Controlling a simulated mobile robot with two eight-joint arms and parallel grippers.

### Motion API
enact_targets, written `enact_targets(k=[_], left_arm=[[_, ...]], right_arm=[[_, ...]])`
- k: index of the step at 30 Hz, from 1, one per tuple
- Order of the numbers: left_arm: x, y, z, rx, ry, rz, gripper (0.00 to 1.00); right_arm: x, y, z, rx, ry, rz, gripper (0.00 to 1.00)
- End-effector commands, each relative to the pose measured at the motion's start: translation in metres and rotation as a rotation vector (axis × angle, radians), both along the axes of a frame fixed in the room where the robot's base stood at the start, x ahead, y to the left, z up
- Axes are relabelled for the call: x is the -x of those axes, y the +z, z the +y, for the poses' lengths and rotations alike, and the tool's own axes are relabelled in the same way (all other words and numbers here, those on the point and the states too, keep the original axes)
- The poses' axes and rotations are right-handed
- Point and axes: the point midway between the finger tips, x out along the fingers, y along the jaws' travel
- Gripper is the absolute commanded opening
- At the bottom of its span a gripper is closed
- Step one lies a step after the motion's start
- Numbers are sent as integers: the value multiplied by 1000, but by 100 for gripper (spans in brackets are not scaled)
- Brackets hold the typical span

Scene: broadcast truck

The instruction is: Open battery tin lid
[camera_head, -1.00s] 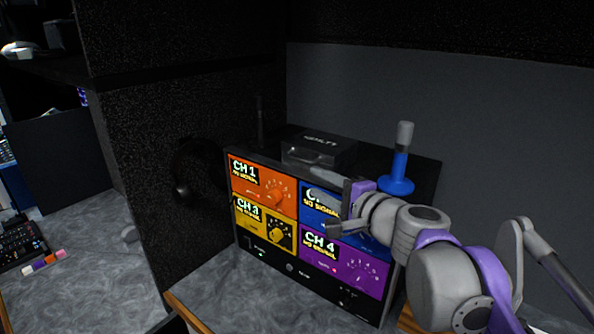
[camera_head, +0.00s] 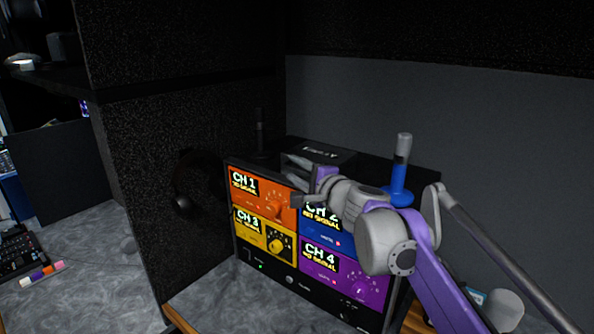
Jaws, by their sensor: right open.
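A dark, flat tin (camera_head: 335,156) with pale lettering on its lid lies on top of the four-channel monitor unit (camera_head: 262,268). Its lid looks closed. My right gripper (camera_head: 300,186) is open and empty at the tin's front, near its left end, in front of the upper monitor screens. Its upper finger is close to the tin's front face; I cannot tell whether they touch. The wrist hides part of the tin's front right side. My left gripper is not in view.
A blue-and-grey upright object (camera_head: 400,175) stands on the unit, right of the tin. A dark antenna-like post (camera_head: 259,132) rises behind left. A dark cabinet wall (camera_head: 150,150) stands left, with headphones (camera_head: 183,200) hanging on it. A grey cup-like object (camera_head: 503,308) is at lower right.

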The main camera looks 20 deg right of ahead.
Motion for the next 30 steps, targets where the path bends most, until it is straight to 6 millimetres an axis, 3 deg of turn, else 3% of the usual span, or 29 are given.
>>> enact_targets(k=[5,12,30], left_arm=[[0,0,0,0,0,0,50],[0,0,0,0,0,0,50],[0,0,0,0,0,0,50]], right_arm=[[0,0,0,0,0,0,42],[0,0,0,0,0,0,1],[0,0,0,0,0,0,0]])
